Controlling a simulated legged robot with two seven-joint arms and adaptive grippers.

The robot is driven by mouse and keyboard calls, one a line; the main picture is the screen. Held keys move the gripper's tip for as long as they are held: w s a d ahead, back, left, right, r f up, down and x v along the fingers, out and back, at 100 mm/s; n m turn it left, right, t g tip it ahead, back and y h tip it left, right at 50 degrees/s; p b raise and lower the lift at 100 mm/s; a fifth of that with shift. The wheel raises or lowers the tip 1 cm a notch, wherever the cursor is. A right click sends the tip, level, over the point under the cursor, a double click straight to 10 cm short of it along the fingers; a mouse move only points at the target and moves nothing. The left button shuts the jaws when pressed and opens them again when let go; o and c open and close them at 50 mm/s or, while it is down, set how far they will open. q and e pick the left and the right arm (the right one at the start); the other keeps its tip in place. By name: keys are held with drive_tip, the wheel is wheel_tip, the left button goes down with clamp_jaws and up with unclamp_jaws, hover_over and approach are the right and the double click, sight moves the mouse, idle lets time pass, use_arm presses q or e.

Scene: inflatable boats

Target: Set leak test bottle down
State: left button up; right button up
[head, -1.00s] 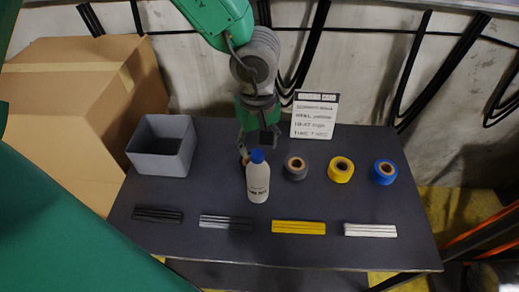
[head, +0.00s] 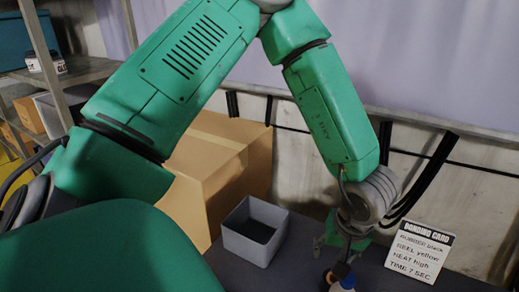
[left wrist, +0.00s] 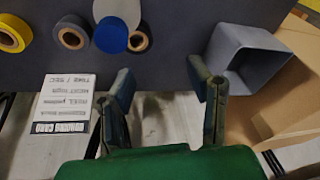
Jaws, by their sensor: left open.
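The leak test bottle, white with a blue cap (head: 341,271), stands at the bottom edge of the head view, its body mostly cut off. In the left wrist view the bottle (left wrist: 112,34) is seen from its cap end, on the dark table (left wrist: 180,30). My left gripper (head: 332,262) is open beside the bottle's cap in the head view. In the left wrist view its two fingers (left wrist: 161,74) are spread with nothing between them, and the bottle is apart, beyond the left fingertip. My right gripper is not in view.
A grey open bin (head: 254,232) stands on the table, left of the gripper. A bonding card (head: 419,258) stands to the right. Yellow (left wrist: 12,34) and grey (left wrist: 72,34) tape rolls lie near the bottle; another roll (left wrist: 141,42) is partly behind it. A cardboard box (head: 215,170) is beyond the bin.

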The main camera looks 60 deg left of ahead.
use_arm(q)
drive_tip(key=s+a+f+m, duration=0.1)
drive_tip(key=s+f+m, duration=0.1)
drive_tip(key=f, duration=0.3)
drive_tip(key=s+a+f+m+t, duration=0.1)
drive_tip(key=s+f+m, duration=0.1)
drive_tip(key=s+f, duration=0.2)
drive_tip(key=s+a+f+m, duration=0.1)
drive_tip(key=s+f+m, duration=0.2)
drive_tip(key=f, duration=0.3)
drive_tip(key=shift+s+t+h, duration=0.3)
drive_tip(key=shift+s, duration=0.25)
drive_tip(key=o, duration=0.3)
drive_tip(key=s+f+m, duration=0.1)
drive_tip(key=s, duration=0.1)
drive_tip(key=s+f+g+h, duration=0.1)
drive_tip(key=s, duration=0.2)
drive_tip(key=s+f+m, duration=0.1)
drive_tip(key=s, duration=0.2)
drive_tip(key=shift+s+d+m+g+h, duration=0.1)
drive_tip(key=shift+d+m+g+h, duration=0.2)
drive_tip(key=shift+d+g+h, duration=0.1)
drive_tip(key=o, duration=0.4)
drive_tip(key=shift+s, duration=0.3)
drive_tip(key=shift+w+d, duration=0.1)
